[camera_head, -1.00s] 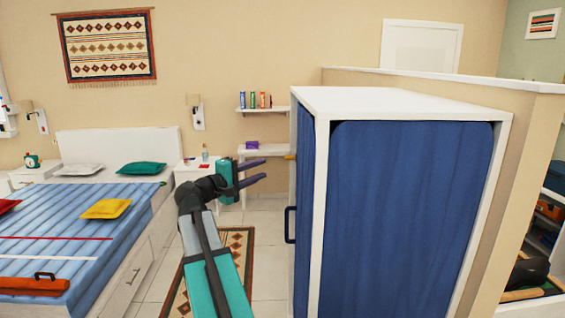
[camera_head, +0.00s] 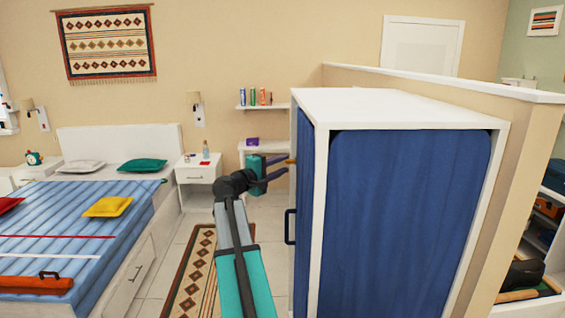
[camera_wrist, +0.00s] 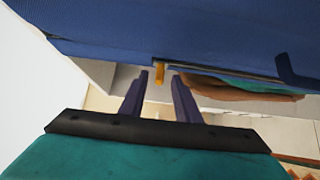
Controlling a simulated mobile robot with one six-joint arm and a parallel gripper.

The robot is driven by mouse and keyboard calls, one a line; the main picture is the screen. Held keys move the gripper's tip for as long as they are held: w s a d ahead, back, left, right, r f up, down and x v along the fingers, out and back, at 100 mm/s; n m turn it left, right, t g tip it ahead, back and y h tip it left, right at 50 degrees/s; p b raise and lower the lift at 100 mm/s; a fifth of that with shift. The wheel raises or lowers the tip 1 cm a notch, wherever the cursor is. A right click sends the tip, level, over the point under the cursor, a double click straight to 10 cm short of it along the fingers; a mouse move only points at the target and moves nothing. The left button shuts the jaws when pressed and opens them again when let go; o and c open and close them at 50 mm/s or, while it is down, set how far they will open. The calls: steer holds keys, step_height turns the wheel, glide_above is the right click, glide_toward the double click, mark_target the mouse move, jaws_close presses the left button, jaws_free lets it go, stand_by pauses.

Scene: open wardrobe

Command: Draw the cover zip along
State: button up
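A wardrobe with a white frame and a blue fabric cover (camera_head: 408,220) stands at the right of the head view. The cover (camera_wrist: 160,35) fills the top of the wrist view. A small orange zip pull (camera_head: 290,161) sticks out from its left face. In the wrist view the pull (camera_wrist: 160,74) hangs between the tips of my gripper (camera_wrist: 160,80), with a gap on each side. A zip line runs right from it. In the head view my gripper (camera_head: 287,166) is open, its purple fingers pointing at the cover near the pull.
A dark blue handle (camera_head: 290,226) sits lower on the same face, near the front corner; it also shows in the wrist view (camera_wrist: 292,72). A white shelf unit (camera_head: 226,149) stands behind my gripper. A bed (camera_head: 60,240) is at left, with a patterned rug (camera_head: 195,270) between.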

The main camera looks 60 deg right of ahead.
mark_target(290, 161)
steer(key=shift+s+d+p, duration=0.2)
steer(key=shift+d+p, duration=0.15)
steer(key=shift+d, duration=0.9)
